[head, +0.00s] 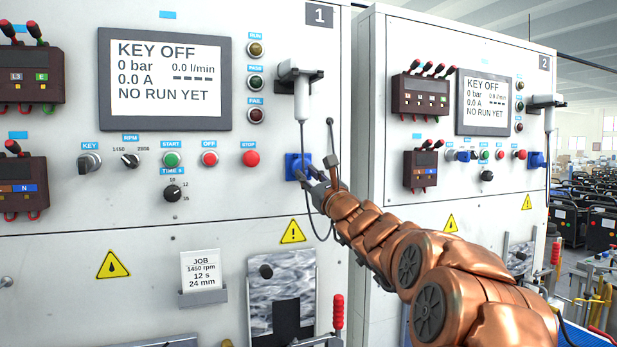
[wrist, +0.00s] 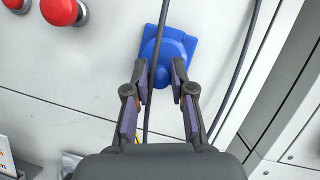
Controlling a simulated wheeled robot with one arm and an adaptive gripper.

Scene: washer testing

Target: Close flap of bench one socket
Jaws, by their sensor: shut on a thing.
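The blue socket of bench one (head: 293,165) is on the front panel marked 1, at the panel's right side. It also shows in the wrist view (wrist: 184,45), with a rounded blue flap (wrist: 161,72) at its lower part. My gripper (head: 308,178) is at the socket's lower right. In the wrist view its fingertips (wrist: 162,72) stand a little apart on either side of the flap and are shut on it. A dark cable crosses in front of the socket and runs between the fingers. The flap's hinge and exact angle cannot be made out.
A grey hand-held device (head: 299,85) hangs in a holder above the socket, its cable looping beside my gripper. A red stop button (head: 250,158) is to the left. Bench two (head: 455,110) stands to the right, past a narrow gap. A red-handled lever (head: 338,312) is below.

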